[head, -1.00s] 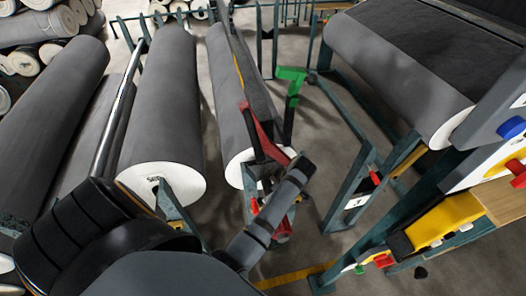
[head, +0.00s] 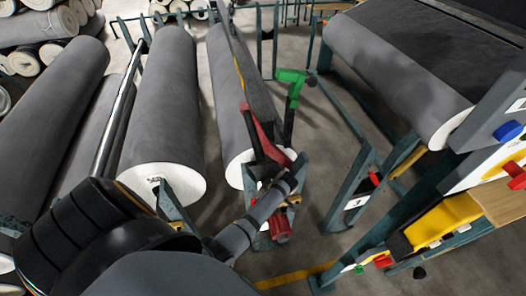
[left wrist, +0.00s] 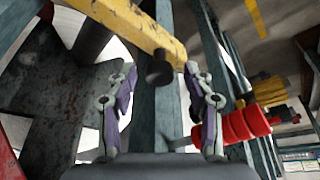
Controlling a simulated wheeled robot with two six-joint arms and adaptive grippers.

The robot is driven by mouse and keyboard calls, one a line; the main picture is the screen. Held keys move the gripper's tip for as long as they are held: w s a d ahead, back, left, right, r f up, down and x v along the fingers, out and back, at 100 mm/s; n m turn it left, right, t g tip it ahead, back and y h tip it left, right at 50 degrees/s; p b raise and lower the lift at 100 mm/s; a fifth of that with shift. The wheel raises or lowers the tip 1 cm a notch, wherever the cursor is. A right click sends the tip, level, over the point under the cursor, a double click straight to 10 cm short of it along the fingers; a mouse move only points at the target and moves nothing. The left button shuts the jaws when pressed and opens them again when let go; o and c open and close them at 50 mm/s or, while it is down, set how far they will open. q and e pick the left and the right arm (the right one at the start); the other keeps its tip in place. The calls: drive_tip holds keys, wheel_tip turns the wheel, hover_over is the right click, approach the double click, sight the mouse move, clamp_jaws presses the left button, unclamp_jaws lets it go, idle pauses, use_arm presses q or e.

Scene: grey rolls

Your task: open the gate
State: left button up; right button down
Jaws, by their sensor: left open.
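I cannot tell for sure which part is the gate. A teal frame (head: 352,190) with a white label stands right of centre in the head view. My left gripper (left wrist: 160,70) is open and empty in the left wrist view. A worn yellow bar (left wrist: 128,24) crosses beyond its fingers, and a dark round knob (left wrist: 160,68) shows between the fingertips, apparently untouched. A red cylinder (left wrist: 240,125) lies right of the right finger; a red cylinder (head: 282,228) also shows below my left wrist in the head view. The fingers are hidden there. My right gripper is out of view.
A red lever (head: 262,135) and a green piece (head: 292,82) rise beyond my wrist. Teal rails with yellow parts (head: 440,220) fill the lower right. Floor shows between the frames.

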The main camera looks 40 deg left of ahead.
use_arm(q)
drive_tip(key=shift+c, duration=0.3)
clamp_jaws()
drive_tip(key=shift+w+d+r+g+y, duration=0.25)
drive_tip(key=shift+w+r+g, duration=0.1)
drive_tip(key=shift+r, duration=0.2)
drive_tip(key=shift+w+d+r+g+y, duration=0.25)
drive_tip(key=shift+w+r, duration=0.1)
drive_tip(key=shift+r, duration=0.2)
drive_tip(key=r+g+y+b, duration=0.1)
drive_tip(key=w+d+r+g+b, duration=0.1)
drive_tip(key=b, duration=0.1)
drive_tip(key=w+d+r+m+y+b, duration=0.1)
drive_tip(key=r+b, duration=0.1)
drive_tip(key=shift+w+d+g+y, duration=0.2)
drive_tip(key=shift+w+g+y, duration=0.1)
drive_tip(key=shift+g, duration=0.1)
